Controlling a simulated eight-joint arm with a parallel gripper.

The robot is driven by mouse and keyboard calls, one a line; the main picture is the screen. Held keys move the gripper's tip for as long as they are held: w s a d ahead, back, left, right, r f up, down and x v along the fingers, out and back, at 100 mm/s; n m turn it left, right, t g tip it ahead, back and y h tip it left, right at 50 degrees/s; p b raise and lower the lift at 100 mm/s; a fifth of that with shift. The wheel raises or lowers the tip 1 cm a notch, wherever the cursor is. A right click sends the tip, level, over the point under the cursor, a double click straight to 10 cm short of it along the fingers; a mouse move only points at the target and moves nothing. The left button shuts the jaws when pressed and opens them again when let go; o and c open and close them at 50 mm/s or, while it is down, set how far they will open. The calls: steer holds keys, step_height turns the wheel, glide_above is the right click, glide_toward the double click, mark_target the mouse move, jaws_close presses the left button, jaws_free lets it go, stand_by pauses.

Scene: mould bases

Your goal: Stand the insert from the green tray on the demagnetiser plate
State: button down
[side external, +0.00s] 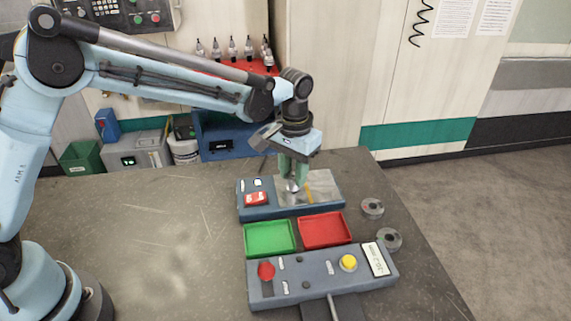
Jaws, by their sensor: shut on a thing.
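My gripper (292,178) points down over the demagnetiser plate (322,190), the pale metal top of a blue-grey box at the back of the table. Its greenish fingers are shut on the insert (293,188), a small silvery piece that shows only in part below the fingertips. I cannot tell whether the insert touches the plate. The green tray (270,237) lies in front of the demagnetiser and looks empty.
A red tray (325,230) sits beside the green tray. In front is a control box (315,287) with a red knob and a yellow button. Two round grey parts (372,207) lie near the right table edge. The left table area is clear.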

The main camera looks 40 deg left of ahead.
steer(key=c, duration=0.7)
jaws_free()
steer(key=shift+r, duration=0.1)
step_height(320, 180, up, 12)
steer(key=shift+f, duration=0.1)
